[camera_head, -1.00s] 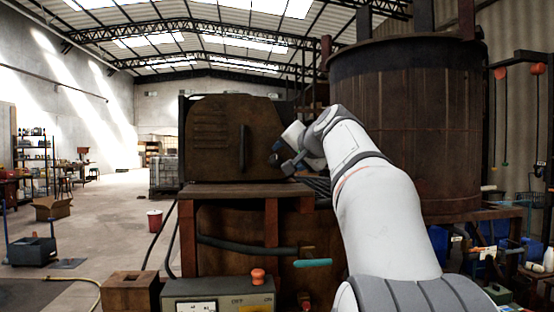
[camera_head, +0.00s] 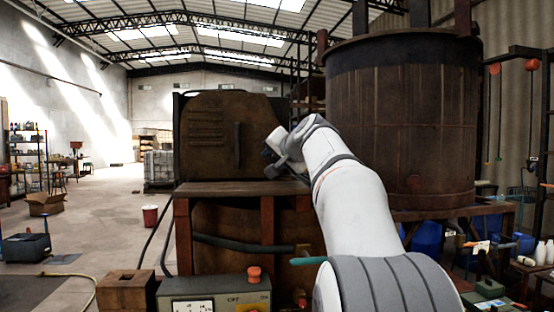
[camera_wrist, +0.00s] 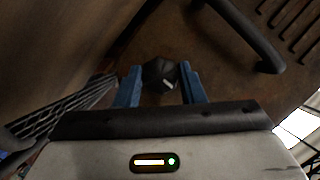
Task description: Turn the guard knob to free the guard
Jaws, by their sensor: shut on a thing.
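The guard (camera_head: 208,125) is a rusty brown panel with louvre slots and a dark upright handle (camera_head: 238,146), in the head view left of the vat. The handle (camera_wrist: 245,35) and slots also show at the upper right of the wrist view. The guard knob (camera_wrist: 160,74) is dark and faceted, and sits against the brown panel between my blue fingers. My gripper (camera_wrist: 161,88) is shut on it. In the head view my gripper (camera_head: 270,157) is at the guard's lower right edge, and the knob is hidden there.
A large rusty vat (camera_head: 402,130) stands close to the right of my arm. Below the guard are a brown ledge (camera_head: 235,188), a teal-handled valve (camera_head: 308,261) and a control box (camera_head: 215,295) with an orange button. Open floor lies to the left.

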